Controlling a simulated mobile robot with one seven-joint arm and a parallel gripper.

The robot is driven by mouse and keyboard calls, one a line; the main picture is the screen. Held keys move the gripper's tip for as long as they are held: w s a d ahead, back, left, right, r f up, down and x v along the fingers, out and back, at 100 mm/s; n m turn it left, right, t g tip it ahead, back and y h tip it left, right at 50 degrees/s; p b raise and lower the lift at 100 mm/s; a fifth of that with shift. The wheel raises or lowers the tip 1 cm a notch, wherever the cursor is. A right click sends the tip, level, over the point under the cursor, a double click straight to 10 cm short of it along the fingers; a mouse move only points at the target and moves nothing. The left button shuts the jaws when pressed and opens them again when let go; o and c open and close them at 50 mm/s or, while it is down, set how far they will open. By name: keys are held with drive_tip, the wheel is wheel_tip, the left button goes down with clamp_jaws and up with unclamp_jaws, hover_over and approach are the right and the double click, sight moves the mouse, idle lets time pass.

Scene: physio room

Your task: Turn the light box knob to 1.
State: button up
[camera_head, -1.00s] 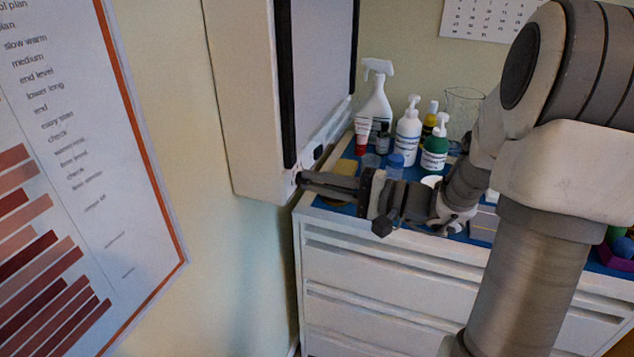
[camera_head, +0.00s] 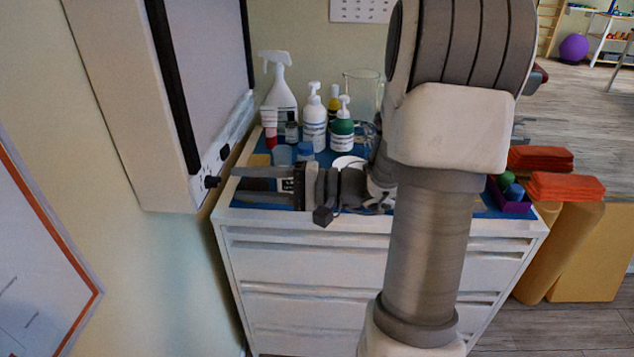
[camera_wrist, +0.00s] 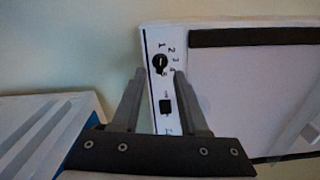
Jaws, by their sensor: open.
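The light box (camera_head: 125,100) hangs on the wall at the left in the head view; it also shows in the wrist view (camera_wrist: 215,65). Its black knob (camera_head: 212,182) sticks out from the lower end panel. I cannot tell for sure which number the mark points at. My gripper (camera_head: 235,184) is open and empty, its fingertips a short gap to the right of the knob. In the wrist view the fingers (camera_wrist: 160,73) flank the knob.
A black switch (camera_wrist: 166,106) sits below the knob on the panel. A white drawer cabinet (camera_head: 330,265) stands under my arm, with spray and pump bottles (camera_head: 314,122) on its blue top. A purple tray (camera_head: 510,203) with balls is at its right end.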

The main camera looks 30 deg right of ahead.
drive_tip(key=p+v, duration=0.1)
drive_tip(key=v, duration=1.2)
drive_tip(key=shift+p, duration=0.3)
drive_tip(key=shift+s+d, duration=0.15)
